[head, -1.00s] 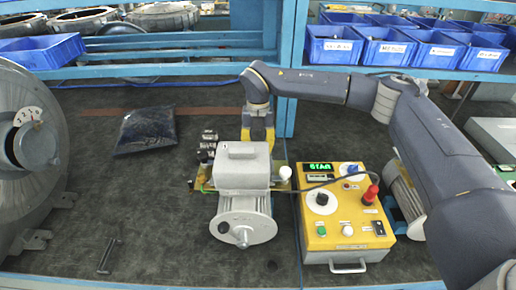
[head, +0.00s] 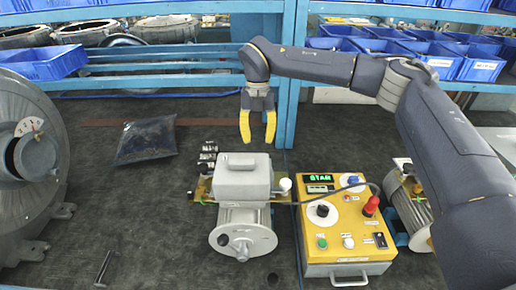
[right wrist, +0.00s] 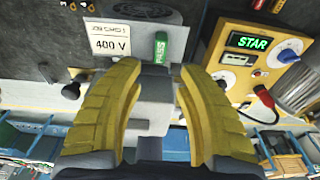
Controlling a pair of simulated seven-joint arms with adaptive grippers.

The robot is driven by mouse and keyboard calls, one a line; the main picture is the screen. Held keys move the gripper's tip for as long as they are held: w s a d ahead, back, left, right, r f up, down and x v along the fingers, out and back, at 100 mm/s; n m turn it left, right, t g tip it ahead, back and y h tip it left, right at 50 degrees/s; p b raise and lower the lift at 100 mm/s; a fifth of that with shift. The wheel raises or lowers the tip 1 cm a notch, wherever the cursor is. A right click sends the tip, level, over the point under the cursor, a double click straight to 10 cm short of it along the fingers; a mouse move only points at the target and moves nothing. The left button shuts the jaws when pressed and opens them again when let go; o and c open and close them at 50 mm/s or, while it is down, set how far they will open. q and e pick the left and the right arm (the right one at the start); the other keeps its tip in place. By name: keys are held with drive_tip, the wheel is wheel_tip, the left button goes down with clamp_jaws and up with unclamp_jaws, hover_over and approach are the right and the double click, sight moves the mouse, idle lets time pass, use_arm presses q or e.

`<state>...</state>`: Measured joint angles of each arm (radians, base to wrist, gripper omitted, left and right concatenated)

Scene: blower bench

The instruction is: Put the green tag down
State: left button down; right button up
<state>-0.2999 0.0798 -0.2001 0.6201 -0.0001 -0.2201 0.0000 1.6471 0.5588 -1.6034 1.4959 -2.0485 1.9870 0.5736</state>
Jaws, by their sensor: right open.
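The green tag (right wrist: 161,48), lettered PASS, shows in the right wrist view beside the white 400 V plate (right wrist: 120,38), at the edge of the grey terminal box (right wrist: 152,105). I cannot make the tag out in the head view. My right gripper (head: 258,141) is open and empty, pointing down above and behind the grey motor (head: 243,178). Its yellow fingers stand apart in the right wrist view (right wrist: 158,70), with the tag seen beyond the gap between them. My left gripper is not in view.
A yellow control box (head: 346,225) with a STAR display and a red-handled knob stands right of the motor. A black bag (head: 147,140) lies at the left. A large grey blower housing (head: 30,170) fills the left edge. Blue bins (head: 478,65) line the shelf behind.

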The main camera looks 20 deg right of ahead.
drive_tip(key=shift+w+r, duration=0.15)
drive_tip(key=shift+r, duration=1.4)
